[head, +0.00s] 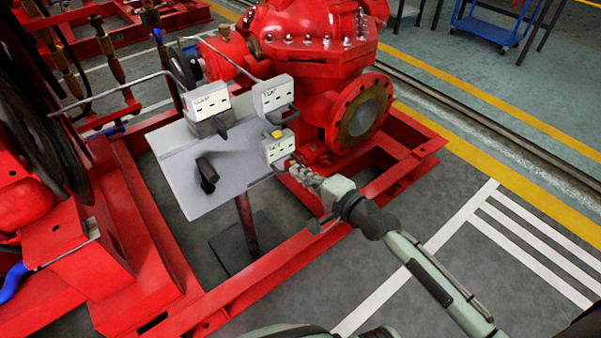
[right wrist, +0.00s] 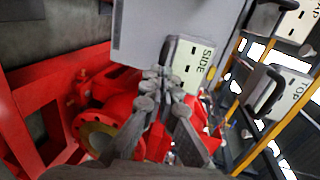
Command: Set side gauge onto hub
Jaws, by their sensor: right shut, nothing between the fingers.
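The side gauge (head: 278,149) is a pale box lettered SIDE, at the right edge of the grey plate, with a yellow patch on top. In the right wrist view the side gauge (right wrist: 186,62) is just beyond my fingertips. My right gripper (head: 296,170) is shut and empty, close to the lower right of this gauge. In the right wrist view my right gripper (right wrist: 160,84) shows its fingers together; I cannot tell whether they touch the gauge. I cannot make out the hub for certain. My left gripper is not in view.
The top gauge (head: 274,97) and gap gauge (head: 209,102) stand at the plate's far side. A dark upright piece (head: 207,175) stands on the grey plate (head: 224,190). The red pump (head: 310,65) is behind, the red base frame (head: 205,312) around. Open floor lies right.

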